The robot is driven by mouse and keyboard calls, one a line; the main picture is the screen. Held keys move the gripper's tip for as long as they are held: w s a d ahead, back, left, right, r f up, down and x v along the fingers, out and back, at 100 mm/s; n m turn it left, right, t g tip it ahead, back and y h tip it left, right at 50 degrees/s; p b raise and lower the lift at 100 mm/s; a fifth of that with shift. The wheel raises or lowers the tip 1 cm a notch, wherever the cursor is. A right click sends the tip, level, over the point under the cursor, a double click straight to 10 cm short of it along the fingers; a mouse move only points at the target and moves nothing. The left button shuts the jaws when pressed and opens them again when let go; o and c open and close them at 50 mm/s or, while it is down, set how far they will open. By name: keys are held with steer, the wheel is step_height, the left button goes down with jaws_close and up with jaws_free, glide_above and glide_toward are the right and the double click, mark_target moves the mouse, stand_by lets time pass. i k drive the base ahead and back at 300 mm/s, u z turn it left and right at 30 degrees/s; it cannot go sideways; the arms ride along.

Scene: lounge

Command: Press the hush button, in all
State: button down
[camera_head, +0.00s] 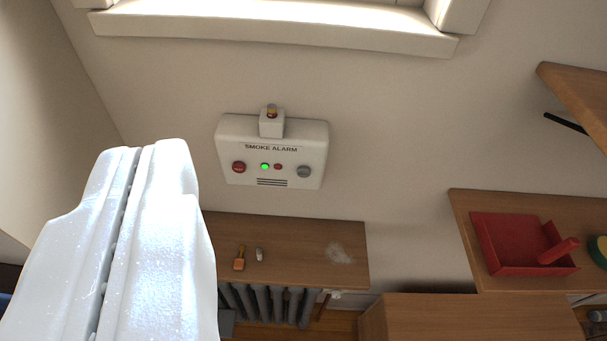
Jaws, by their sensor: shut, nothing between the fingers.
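A white smoke alarm box (230,145) is fixed to the wall, lettered "SMOKE ALARM". Its front has a red button (238,167) at the left, a lit green lamp (264,166), a small dark red lamp (278,167) and a grey button (304,171) at the right. Any words on the buttons are too small to read, so I cannot tell which one is the hush button. A small block with an amber-and-dark piece (272,111) sits on top. My gripper (132,150) is shut and empty in the lower left, apart from the alarm in the picture.
Below the alarm is a wooden shelf (300,232) with a small orange brush (239,259), a small pale item (259,254) and white powder (339,254), above a radiator (265,304). A red dustpan (510,245) lies on wood at right. A window sill (270,33) is above.

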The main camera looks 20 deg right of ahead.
mark_target(304, 172)
steer(key=u, duration=1.05)
steer(key=k, duration=1.3)
steer(key=z, duration=0.55)
steer(key=i, duration=1.05)
steer(key=u, duration=0.05)
